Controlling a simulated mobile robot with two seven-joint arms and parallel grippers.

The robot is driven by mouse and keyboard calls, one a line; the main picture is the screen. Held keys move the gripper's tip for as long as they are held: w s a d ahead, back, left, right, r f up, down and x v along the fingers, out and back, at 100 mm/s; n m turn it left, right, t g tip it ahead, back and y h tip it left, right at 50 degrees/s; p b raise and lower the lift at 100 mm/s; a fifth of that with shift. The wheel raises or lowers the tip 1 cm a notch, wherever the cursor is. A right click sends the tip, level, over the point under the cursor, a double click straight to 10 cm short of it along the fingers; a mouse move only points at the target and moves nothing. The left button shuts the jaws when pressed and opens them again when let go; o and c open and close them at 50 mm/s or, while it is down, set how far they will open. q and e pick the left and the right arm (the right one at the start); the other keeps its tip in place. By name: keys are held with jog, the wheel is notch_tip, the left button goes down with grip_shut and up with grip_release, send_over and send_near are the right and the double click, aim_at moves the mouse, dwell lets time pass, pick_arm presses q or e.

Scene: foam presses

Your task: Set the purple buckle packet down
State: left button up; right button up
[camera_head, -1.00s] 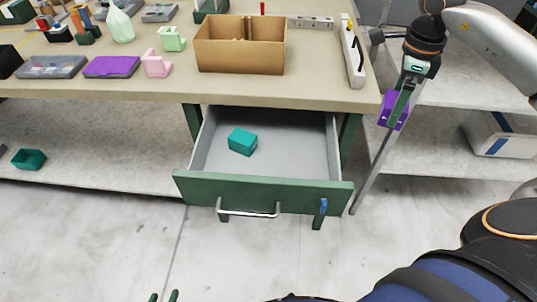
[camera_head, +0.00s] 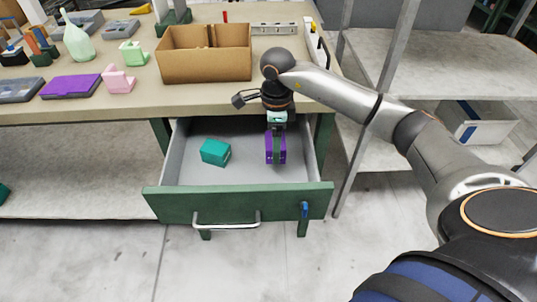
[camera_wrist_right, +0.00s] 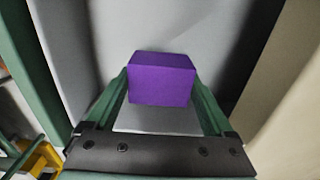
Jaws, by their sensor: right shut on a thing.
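The purple buckle packet (camera_head: 270,149) is a small purple box in the right part of the open drawer (camera_head: 230,207). My right gripper (camera_head: 276,150) points down and is shut on it. In the right wrist view the packet (camera_wrist_right: 161,79) sits between the two green fingers of my right gripper (camera_wrist_right: 163,88), with grey drawer surface around it. I cannot tell whether the packet touches the drawer floor. My left gripper is not in view.
A teal box (camera_head: 215,152) lies in the drawer, left of the packet, with bare floor between. The drawer's right wall is close to my right gripper. Above and behind stands the workbench (camera_head: 130,104) with an open cardboard box (camera_head: 204,65).

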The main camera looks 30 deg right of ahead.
aim_at(269, 140)
jog(key=shift+w+a+f, duration=0.4)
jog(key=shift+a+f, duration=0.15)
jog(key=shift+f, duration=0.25)
jog(key=shift+w+a+f, duration=0.1)
jog(key=shift+f, duration=1.55)
jog(key=shift+f+b, duration=0.15)
jog(key=shift+b, duration=0.2)
jog(key=o, duration=1.2)
jog(key=shift+o, duration=0.2)
notch_tip(269, 140, up, 12)
jog(key=shift+r+p, duration=0.15)
jog(key=shift+p, duration=0.55)
